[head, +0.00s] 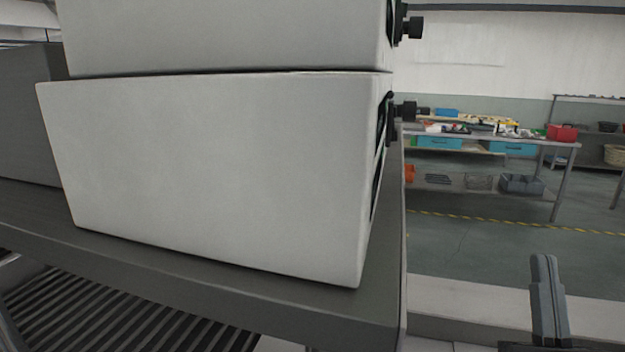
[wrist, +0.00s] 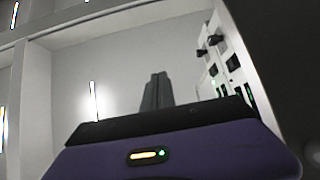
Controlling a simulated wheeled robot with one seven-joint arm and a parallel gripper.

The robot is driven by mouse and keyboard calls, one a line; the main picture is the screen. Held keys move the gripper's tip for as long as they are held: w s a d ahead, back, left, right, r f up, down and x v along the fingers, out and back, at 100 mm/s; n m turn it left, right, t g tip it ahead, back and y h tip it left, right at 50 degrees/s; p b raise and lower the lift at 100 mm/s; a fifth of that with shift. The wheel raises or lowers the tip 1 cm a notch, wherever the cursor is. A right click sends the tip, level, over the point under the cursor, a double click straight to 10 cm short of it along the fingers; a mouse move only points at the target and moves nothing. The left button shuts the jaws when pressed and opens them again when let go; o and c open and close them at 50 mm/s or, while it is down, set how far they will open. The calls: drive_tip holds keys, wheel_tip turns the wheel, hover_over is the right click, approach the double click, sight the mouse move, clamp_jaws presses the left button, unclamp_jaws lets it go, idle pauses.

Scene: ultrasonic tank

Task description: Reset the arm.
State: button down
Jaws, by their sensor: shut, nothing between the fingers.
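My gripper (head: 543,262) shows at the lower right of the head view, pointing up. Its two fingers are together with nothing between them. In the wrist view the dark fingers (wrist: 157,85) also stand side by side, shut and empty. The gripper is to the right of two stacked white boxes and apart from them in the head view. The rest of my arm is mostly out of sight there.
The lower white box (head: 215,175) and the upper white box (head: 225,35) stand on a dark grey bench (head: 230,275), with black knobs on their right side. Open floor (head: 470,240) lies to the right. Farther back is a worktable with blue drawers (head: 437,143).

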drive_tip(key=s+a+f+m+g, duration=0.1)
drive_tip(key=s+a+f+g, duration=0.2)
drive_tip(key=s+f, duration=0.4)
drive_tip(key=s+a+f+m+g, duration=0.1)
drive_tip(key=s+a+f+g, duration=0.3)
drive_tip(key=f, duration=0.6)
drive_tip(key=s+a+f+n+g+y, duration=0.1)
drive_tip(key=s+f, duration=0.4)
drive_tip(key=s, duration=0.5)
drive_tip(key=s+a+f+n+g+y, duration=0.1)
drive_tip(key=s+f+g+y, duration=0.2)
drive_tip(key=s, duration=0.7)
drive_tip(key=shift+s+a+f+n+g+y, duration=0.2)
drive_tip(key=shift+a+f+n+g+y, duration=0.2)
drive_tip(key=shift+f+g, duration=0.45)
